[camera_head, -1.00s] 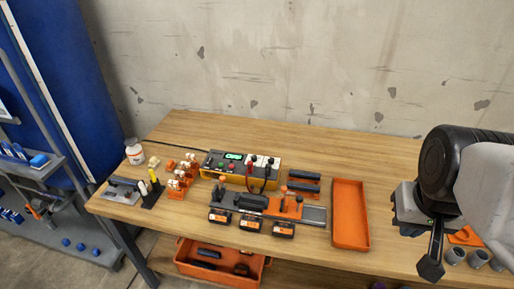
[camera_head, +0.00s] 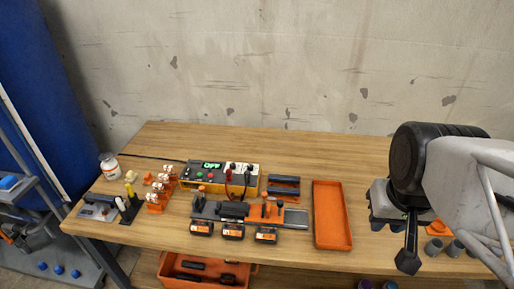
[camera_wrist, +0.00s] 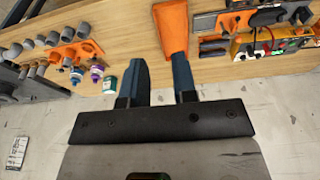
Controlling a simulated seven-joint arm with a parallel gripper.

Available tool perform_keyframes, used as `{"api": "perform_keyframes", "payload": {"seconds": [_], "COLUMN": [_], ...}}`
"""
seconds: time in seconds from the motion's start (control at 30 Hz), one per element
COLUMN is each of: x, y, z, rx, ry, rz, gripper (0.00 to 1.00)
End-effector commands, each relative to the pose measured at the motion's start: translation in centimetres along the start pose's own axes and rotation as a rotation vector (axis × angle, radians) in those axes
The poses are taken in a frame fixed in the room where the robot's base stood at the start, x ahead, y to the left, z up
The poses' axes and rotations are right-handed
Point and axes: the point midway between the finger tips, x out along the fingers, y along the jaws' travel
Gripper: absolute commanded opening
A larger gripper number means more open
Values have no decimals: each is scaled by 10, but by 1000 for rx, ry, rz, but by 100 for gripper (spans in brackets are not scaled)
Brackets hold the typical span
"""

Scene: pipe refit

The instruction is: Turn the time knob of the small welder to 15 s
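The small welder (camera_head: 193,187) is a yellow box with a dark top panel towards the back of the bench. Its green display (camera_head: 212,165) reads OFF. Green and red buttons and dark knobs on white plates (camera_head: 240,167) sit on the panel; which one is the time knob, and its setting, are too small to tell. The welder also shows at the upper right of the wrist view (camera_wrist: 287,47). My gripper (camera_head: 408,258) is at the right, well away from the welder. In the wrist view my gripper (camera_wrist: 160,75) has its fingers apart, with nothing between them.
An orange tray (camera_head: 347,230) lies between my gripper and the welder. A fixture with orange clamps (camera_head: 268,213) and battery packs stand before the welder. White-and-orange fittings and a white bottle (camera_head: 109,165) are at left. Grey pipe pieces (camera_head: 434,247) are at right.

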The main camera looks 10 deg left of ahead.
Motion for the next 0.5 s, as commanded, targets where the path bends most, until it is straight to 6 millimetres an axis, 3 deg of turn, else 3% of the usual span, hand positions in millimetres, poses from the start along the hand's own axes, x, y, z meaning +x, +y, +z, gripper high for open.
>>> {"api": "perform_keyframes", "payload": {"seconds": [0.03,0.17,0.5], "x": [0,0,8], "y": [-1,-4,-23], "z": [-2,-13,-70], "rx": [-5,-34,-193], "ry": [-1,-6,-36], "rz": [-1,-3,-16], "gripper": [34,52,52]}}
